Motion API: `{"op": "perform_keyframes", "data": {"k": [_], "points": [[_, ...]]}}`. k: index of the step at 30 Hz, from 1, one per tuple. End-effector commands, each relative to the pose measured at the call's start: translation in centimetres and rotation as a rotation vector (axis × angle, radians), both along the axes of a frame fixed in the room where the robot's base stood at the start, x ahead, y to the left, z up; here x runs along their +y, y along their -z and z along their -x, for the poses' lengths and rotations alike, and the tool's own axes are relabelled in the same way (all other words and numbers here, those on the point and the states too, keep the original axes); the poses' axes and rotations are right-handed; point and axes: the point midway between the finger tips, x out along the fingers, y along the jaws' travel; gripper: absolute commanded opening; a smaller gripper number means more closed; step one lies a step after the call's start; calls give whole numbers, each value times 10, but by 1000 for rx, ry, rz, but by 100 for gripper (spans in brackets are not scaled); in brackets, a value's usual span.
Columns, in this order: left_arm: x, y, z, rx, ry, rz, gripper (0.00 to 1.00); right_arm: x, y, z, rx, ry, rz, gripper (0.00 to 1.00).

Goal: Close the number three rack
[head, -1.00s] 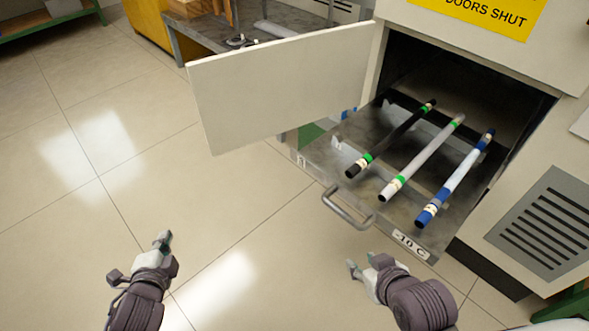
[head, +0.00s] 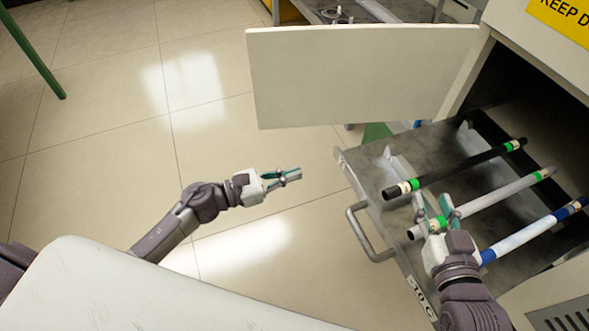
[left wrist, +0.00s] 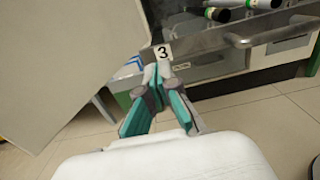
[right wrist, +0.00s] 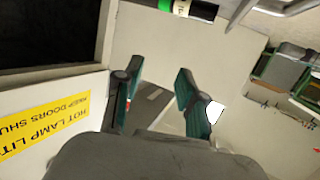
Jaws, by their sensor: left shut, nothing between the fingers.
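The number three rack (head: 375,165) is a grey metal tray pulled out of the cabinet, with a bar handle (head: 362,232) on its front. A plate marked 3 (left wrist: 163,51) shows at its corner in the left wrist view. A black rod (head: 450,171), a grey rod (head: 490,200) and a blue-and-white rod (head: 530,235) lie across it. My left gripper (head: 297,174) is shut and empty, left of the rack and apart from it. My right gripper (head: 432,203) is open over the rack's front, near the grey rod's end; I cannot tell whether it touches. It partly hides that rod.
A cream door panel (head: 360,75) stands open to the left of the rack opening. The cabinet (head: 572,60) carries a yellow sign (head: 562,20). A grey bench (head: 385,10) stands behind.

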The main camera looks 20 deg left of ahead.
Motion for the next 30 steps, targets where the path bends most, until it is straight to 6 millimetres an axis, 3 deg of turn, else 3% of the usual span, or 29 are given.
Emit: {"op": "perform_keyframes", "data": {"k": [9, 15, 30], "points": [[-55, -1, -43, -1, 0, 3, 0, 2, -8, -3, -48, -3, -11, 40], [-76, -1, -59, 1, -1, 4, 0, 3, -14, -4, -84, -4, -21, 40], [-83, 0, -65, 2, -1, 3, 0, 4, -18, -4, -104, -7, -27, 40]]}}
